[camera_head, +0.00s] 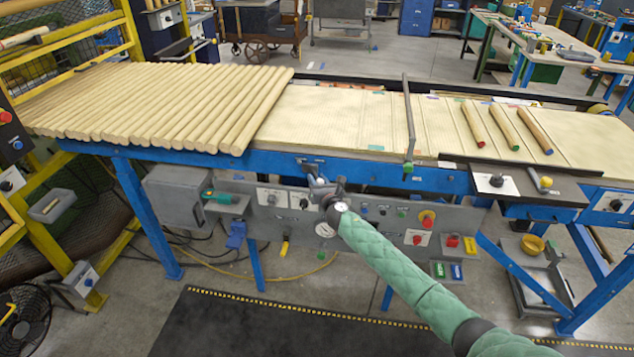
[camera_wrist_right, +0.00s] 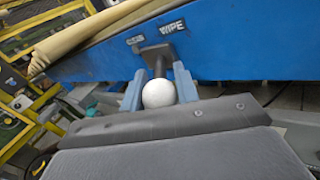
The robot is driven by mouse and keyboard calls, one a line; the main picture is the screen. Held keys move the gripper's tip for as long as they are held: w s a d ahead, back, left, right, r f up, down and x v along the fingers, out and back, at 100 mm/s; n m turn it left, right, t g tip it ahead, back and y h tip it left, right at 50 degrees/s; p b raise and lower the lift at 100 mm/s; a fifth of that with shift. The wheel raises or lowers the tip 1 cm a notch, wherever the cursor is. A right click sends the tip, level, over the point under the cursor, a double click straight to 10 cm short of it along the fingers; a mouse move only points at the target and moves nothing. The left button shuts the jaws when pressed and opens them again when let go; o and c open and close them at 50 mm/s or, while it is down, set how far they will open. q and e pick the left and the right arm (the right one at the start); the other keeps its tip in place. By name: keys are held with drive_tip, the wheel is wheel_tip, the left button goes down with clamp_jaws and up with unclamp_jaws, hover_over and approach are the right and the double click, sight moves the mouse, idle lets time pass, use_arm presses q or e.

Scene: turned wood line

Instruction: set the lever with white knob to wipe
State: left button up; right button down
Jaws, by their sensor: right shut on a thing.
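The lever's white knob (camera_wrist_right: 158,94) sits between the two blue-grey fingers of my right gripper (camera_wrist_right: 160,76), which is shut on it. The dark lever stem (camera_wrist_right: 157,58) runs from the knob up to the blue rail, under two labels. The right label (camera_wrist_right: 172,27) reads WIPE; the left label (camera_wrist_right: 136,40) is too blurred to read. In the head view my right gripper (camera_head: 320,185) is at the front of the blue rail, mostly covering the lever. I cannot tell which label the lever is set to. My left gripper is not in view.
A grey control panel (camera_head: 460,215) with buttons and knobs runs below the rail. Several wooden rods (camera_head: 170,100) lie on the line at left, and three colour-tipped rods (camera_head: 503,127) lie at right. A dark mat (camera_head: 250,325) covers the floor in front.

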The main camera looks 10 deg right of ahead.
drive_tip(key=shift+r, duration=0.1)
drive_tip(key=c, duration=1.1)
unclamp_jaws()
drive_tip(key=shift+w, duration=0.1)
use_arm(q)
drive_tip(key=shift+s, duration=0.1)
use_arm(e)
drive_tip(key=shift+d, duration=0.1)
drive_tip(key=shift+s+d, duration=0.15)
drive_tip(key=shift+s, duration=0.5)
use_arm(q)
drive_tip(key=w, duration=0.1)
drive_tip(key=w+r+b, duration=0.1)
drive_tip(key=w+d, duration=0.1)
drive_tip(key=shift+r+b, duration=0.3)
drive_tip(key=shift+b, duration=0.05)
use_arm(e)
drive_tip(key=v, duration=0.6)
drive_tip(key=shift+s, duration=0.25)
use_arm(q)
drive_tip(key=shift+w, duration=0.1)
